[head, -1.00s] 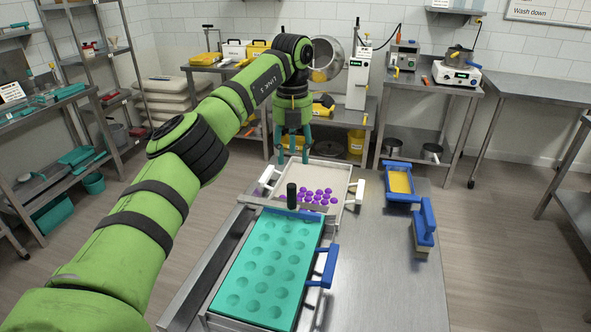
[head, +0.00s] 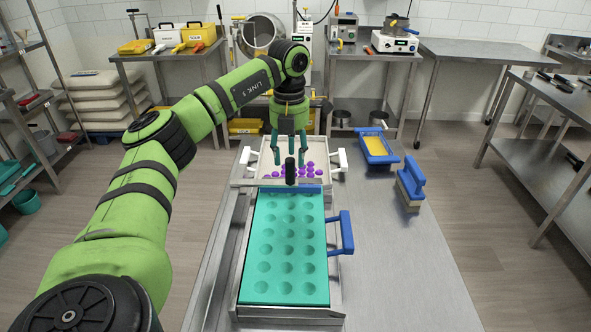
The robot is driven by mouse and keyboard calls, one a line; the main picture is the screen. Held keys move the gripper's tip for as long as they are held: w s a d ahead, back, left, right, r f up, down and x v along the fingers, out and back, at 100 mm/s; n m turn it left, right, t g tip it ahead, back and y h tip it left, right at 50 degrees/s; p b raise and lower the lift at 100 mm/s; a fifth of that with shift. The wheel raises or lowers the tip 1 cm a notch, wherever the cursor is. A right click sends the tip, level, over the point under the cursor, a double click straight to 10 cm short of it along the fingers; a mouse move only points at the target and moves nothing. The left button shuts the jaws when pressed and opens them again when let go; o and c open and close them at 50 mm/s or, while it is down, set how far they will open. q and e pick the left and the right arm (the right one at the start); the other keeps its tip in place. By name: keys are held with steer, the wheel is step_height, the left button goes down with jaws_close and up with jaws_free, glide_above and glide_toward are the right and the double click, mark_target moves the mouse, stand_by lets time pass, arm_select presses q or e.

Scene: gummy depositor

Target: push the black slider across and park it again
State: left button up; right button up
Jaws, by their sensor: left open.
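The black slider (head: 290,171) is an upright dark knob at the far end of the teal mould (head: 285,240), by the near edge of the white tray (head: 248,172). Several purple gummies (head: 308,172) lie in that tray, beside and behind the knob. My left gripper (head: 290,162) points down with its teal fingers spread, over the tray and just behind or above the knob. It is open; whether a finger touches the knob cannot be told. My right gripper is not in view.
A blue handle (head: 346,232) sticks out at the mould's right side. A blue tray with yellow inside (head: 376,146) and a blue-handled brush (head: 410,187) lie on the steel table (head: 395,260) to the right. The table's right part is mostly clear.

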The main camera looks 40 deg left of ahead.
mark_target(290, 170)
arm_select(q)
step_height(290, 170, down, 4)
steer(key=shift+r+p, duration=0.1)
steer(key=shift+p, duration=0.4)
steer(key=shift+f, duration=0.75)
jaws_close()
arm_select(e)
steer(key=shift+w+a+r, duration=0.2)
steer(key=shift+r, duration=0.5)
